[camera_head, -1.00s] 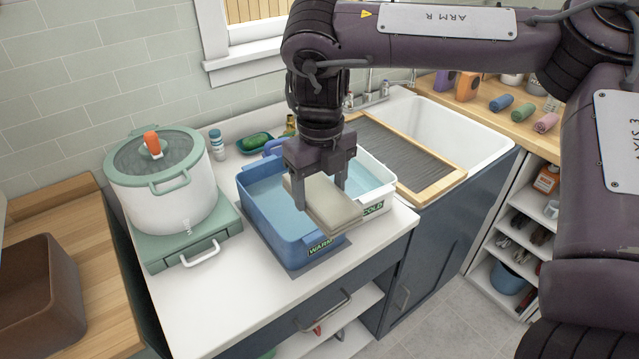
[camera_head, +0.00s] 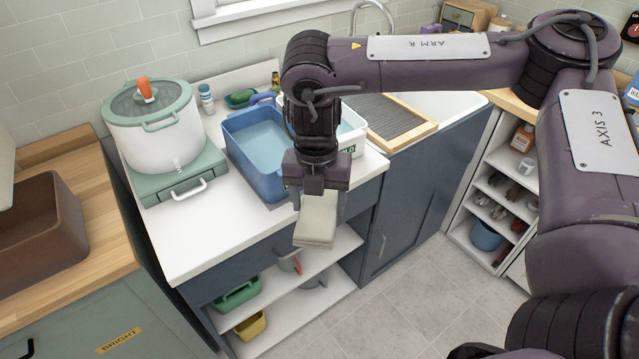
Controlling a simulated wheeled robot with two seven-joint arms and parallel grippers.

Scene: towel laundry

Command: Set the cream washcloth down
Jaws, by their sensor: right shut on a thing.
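The cream washcloth (camera_head: 316,222) is folded into a small pad. My right gripper (camera_head: 316,196) points down and is shut on its upper end. The cloth hangs in front of the white counter's front edge, with the open shelves behind it in the picture. It looks clear of any surface. My left gripper does not show.
A blue tub (camera_head: 262,150) of water and a white tub (camera_head: 352,132) stand on the white counter (camera_head: 205,232). A white pot (camera_head: 160,138) with a green lid stands at left. A brown bin (camera_head: 38,225) sits on the wooden counter (camera_head: 100,215). Counter space before the pot is bare.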

